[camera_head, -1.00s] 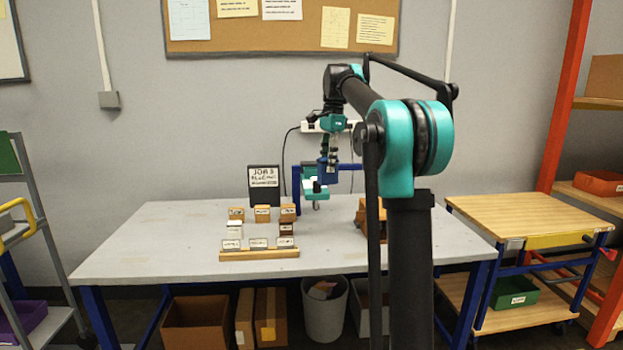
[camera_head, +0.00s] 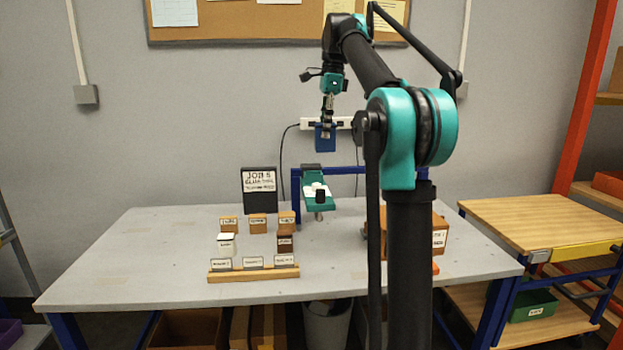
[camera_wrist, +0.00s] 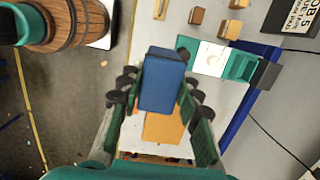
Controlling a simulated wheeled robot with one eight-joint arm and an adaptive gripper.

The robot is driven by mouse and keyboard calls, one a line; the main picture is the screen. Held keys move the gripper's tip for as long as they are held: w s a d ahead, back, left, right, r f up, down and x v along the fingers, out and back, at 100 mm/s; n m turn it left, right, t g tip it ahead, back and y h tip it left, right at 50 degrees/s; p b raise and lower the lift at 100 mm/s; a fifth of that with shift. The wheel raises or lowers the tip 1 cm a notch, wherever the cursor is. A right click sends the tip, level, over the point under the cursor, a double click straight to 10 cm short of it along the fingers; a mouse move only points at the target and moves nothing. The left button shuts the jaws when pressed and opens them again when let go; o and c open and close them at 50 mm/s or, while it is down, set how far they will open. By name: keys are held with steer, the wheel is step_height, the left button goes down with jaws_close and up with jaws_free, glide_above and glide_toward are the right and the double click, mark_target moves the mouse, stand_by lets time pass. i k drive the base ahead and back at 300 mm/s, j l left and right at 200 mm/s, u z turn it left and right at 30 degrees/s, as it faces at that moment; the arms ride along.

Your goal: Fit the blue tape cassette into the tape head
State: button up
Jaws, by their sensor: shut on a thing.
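The blue tape cassette (camera_head: 325,139) is a small blue block held in my gripper (camera_head: 327,116). In the wrist view the cassette (camera_wrist: 162,80) sits between the two fingers of my gripper (camera_wrist: 160,95), which is shut on it. In the wrist view the teal carriage (camera_wrist: 222,62) lies right of the cassette. The receiving opening cannot be made out.
Several small labelled blocks stand left of the gantry, with a wooden label rail (camera_head: 254,274) in front. A black job sign (camera_head: 259,190) stands behind them. The blue gantry arm (camera_head: 345,170) reaches right. A brown box (camera_head: 440,232) sits at the table's right, partly behind my arm.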

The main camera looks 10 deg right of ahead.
mark_target(315, 185)
steer(key=i, duration=0.9)
